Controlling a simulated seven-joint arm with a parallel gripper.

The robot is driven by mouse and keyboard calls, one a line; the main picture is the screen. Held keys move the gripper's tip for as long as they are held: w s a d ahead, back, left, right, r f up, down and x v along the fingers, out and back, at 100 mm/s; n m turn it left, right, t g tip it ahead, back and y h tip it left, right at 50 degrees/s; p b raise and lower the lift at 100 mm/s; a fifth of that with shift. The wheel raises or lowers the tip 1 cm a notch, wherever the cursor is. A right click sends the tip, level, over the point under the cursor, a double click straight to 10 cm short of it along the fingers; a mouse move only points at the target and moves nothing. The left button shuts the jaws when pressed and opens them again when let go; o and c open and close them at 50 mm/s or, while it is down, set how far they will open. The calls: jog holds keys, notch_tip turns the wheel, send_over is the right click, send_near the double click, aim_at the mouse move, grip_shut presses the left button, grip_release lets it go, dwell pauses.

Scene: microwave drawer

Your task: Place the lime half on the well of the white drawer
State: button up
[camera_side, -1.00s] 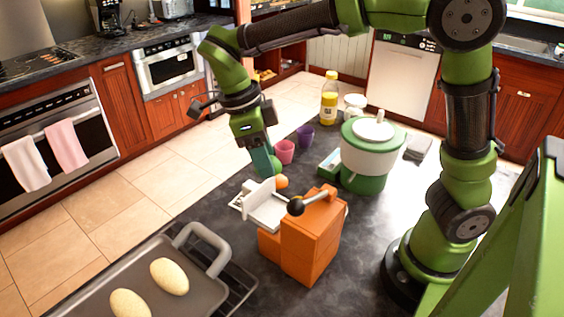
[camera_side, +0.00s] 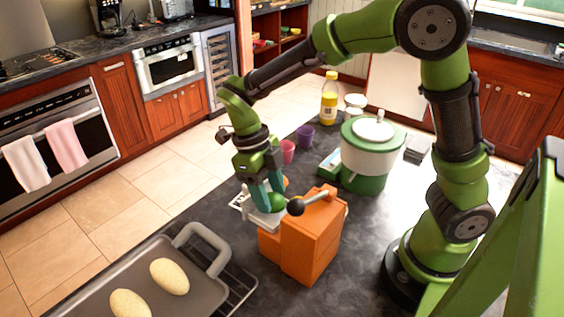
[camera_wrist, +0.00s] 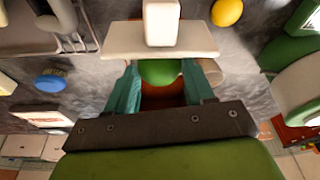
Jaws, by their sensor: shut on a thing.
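My gripper (camera_side: 268,199) is shut on the green lime half (camera_side: 277,202). In the side view it points down over the white drawer (camera_side: 262,220), which sticks out of the orange cabinet (camera_side: 315,240). In the wrist view the lime half (camera_wrist: 160,72) sits between the two teal fingers, with the white drawer front (camera_wrist: 120,42) just above it in the picture. The fingers and lime half hide most of the drawer well. I cannot tell whether the lime half touches its floor.
A dark round knob (camera_side: 296,206) on a handle is close right of the lime half. Pink (camera_side: 287,150) and purple (camera_side: 305,136) cups and a green-white appliance (camera_side: 368,160) stand behind. A tray (camera_side: 205,290) is at front left.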

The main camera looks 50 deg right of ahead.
jog(key=shift+f, duration=0.35)
jog(key=shift+f, duration=0.1)
jog(key=shift+f, duration=0.4)
jog(key=shift+f, duration=0.15)
jog(key=o, duration=0.9)
jog(key=shift+s, duration=0.1)
jog(key=shift+c, duration=0.2)
